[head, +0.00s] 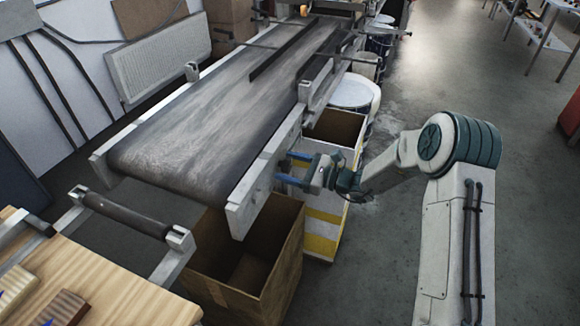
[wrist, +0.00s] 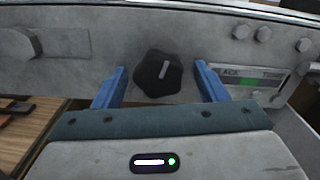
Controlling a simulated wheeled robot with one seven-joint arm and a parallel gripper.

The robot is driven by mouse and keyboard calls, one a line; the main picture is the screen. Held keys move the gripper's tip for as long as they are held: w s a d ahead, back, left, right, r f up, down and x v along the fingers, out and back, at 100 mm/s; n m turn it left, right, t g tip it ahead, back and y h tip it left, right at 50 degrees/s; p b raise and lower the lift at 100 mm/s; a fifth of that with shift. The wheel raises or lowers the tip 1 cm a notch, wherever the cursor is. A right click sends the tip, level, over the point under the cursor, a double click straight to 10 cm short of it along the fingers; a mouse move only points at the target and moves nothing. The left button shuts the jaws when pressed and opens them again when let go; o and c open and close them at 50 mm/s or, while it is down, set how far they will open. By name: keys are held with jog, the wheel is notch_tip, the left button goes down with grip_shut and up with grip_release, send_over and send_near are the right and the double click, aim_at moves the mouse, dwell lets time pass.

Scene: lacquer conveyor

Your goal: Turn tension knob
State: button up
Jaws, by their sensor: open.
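The tension knob (wrist: 159,74) is a black lobed knob with a pale pointer line, on the grey side rail of the conveyor in the wrist view. The pointer tilts slightly right of upright. My gripper (wrist: 160,82) is open, with one blue finger on each side of the knob and a visible gap to each. I cannot tell how far the fingertips are from the rail. In the head view my gripper (head: 284,170) is at the conveyor's near right side rail (head: 262,172). The knob cannot be made out clearly there.
A label with a green patch (wrist: 248,82) and bolts (wrist: 264,34) are on the rail right of the knob. An open cardboard box (head: 205,285) stands below the belt end. Another open bin (head: 322,215) with yellow stripes stands beneath my gripper.

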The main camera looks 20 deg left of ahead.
jog(key=c, duration=1)
jog(key=shift+f+b, duration=0.15)
jog(key=shift+b, duration=0.2)
